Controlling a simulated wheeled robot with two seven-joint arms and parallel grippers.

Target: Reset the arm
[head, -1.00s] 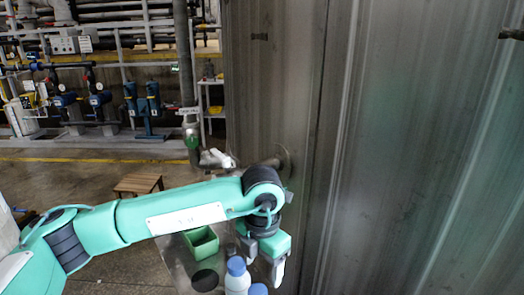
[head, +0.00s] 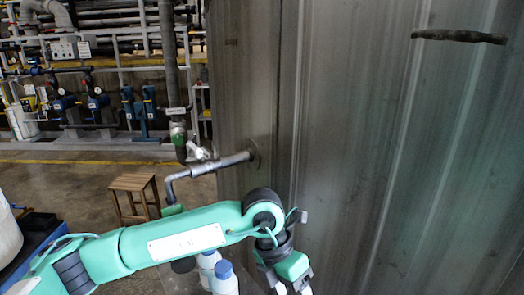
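My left arm (head: 185,243) reaches in from the left, its teal links running across the lower part of the head view. My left gripper (head: 292,287) hangs at the bottom edge, in front of the metal wall, pointing down. Its two pale fingers stand apart with nothing visible between them; the tips are at or past the picture's edge. My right gripper is not in view.
The tall ribbed metal wall (head: 350,130) fills the right side, with a dark bar handle (head: 460,36). A bent pipe (head: 208,167) sticks out of it. White blue-capped bottles (head: 224,282) stand below my arm. A wooden stool (head: 135,190) stands on open floor.

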